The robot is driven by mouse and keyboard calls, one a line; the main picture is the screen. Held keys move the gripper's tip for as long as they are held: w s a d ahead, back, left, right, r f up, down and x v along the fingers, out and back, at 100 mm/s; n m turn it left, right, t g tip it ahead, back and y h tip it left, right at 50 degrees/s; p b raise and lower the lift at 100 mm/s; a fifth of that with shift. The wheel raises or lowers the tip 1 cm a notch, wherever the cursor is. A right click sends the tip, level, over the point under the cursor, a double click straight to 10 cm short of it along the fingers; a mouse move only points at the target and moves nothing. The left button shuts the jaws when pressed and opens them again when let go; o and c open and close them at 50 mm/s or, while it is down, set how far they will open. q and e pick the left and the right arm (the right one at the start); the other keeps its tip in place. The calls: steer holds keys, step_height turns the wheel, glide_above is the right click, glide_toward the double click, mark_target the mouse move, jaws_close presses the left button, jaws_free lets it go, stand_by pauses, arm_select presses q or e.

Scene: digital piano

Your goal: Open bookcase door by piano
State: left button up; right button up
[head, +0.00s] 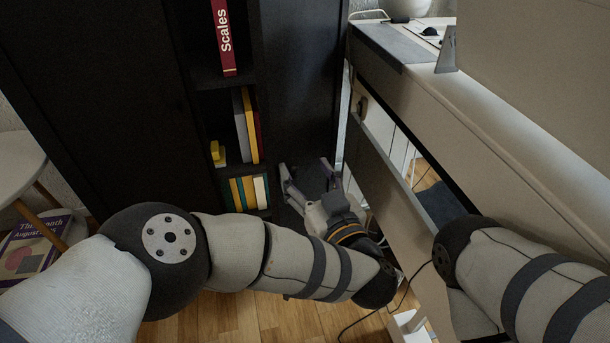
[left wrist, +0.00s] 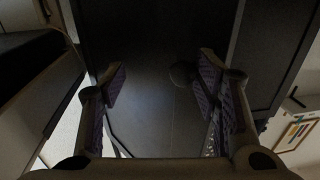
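The black bookcase (head: 125,90) stands at the left and centre of the head view. Its dark door panel (head: 300,70), beside the piano, also fills the middle of the left wrist view (left wrist: 150,110). My left gripper (head: 309,179) is low in front of this panel. In the left wrist view the left gripper (left wrist: 162,80) is open, with its purple-padded fingers apart. A dark round knob (left wrist: 183,73) shows between the fingers, close to the right one. I cannot tell if it touches that finger. My right gripper is out of view.
Books stand on open shelves, including a red "Scales" book (head: 223,40) and yellow ones (head: 248,191). The pale digital piano (head: 480,120) borders the panel closely on the right. A white stool (head: 18,165) is at far left. A cable (head: 368,318) crosses the wooden floor (head: 235,318).

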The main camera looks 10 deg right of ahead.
arm_select(q)
steer(key=shift+w+a+r, duration=0.1)
steer(key=shift+r, duration=0.3)
